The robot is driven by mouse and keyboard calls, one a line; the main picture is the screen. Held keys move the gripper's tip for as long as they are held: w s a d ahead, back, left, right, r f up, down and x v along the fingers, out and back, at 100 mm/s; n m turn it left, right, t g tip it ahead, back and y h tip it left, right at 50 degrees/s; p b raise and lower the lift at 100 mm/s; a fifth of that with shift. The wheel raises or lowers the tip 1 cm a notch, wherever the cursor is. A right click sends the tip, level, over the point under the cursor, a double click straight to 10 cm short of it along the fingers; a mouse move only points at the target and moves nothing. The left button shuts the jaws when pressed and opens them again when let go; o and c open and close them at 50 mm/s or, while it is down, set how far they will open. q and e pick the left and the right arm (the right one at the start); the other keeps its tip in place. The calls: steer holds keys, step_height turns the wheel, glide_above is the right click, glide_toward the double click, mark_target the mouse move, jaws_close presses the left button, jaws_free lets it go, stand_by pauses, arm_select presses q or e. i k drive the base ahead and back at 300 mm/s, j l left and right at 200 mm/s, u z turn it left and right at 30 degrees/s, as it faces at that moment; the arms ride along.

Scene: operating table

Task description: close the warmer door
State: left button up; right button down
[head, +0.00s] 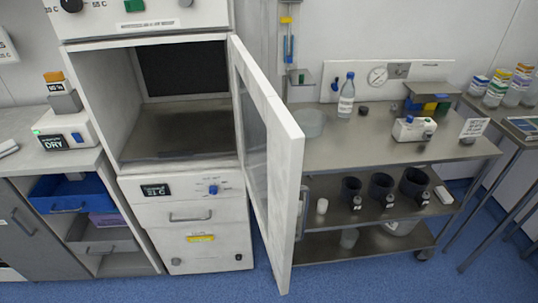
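The warmer (190,215) is a white cabinet left of the picture's middle in the head view. Its upper compartment (175,143) is open to view and looks empty, with a dark back panel. The warmer door (283,150) is a white frame with a glass pane. It is hinged at the compartment's right side and stands wide open, swung out toward me. A small handle (304,200) shows near the door's outer edge. Neither of my grippers is in view.
A metal cart (400,152) with a bottle (346,95), a small white device (414,129) and several dark cups below stands right of the door. A counter (50,155) with a DRY unit (66,137) stands left. Blue floor (350,283) is clear in front.

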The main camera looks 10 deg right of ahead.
mark_target(277, 216)
steer(key=i+l+u, duration=0.3)
steer(key=l+u, duration=0.3)
steer(key=l, duration=0.25)
steer(key=i+l+u, duration=0.1)
steer(key=l+u, duration=0.15)
steer(key=l, duration=0.25)
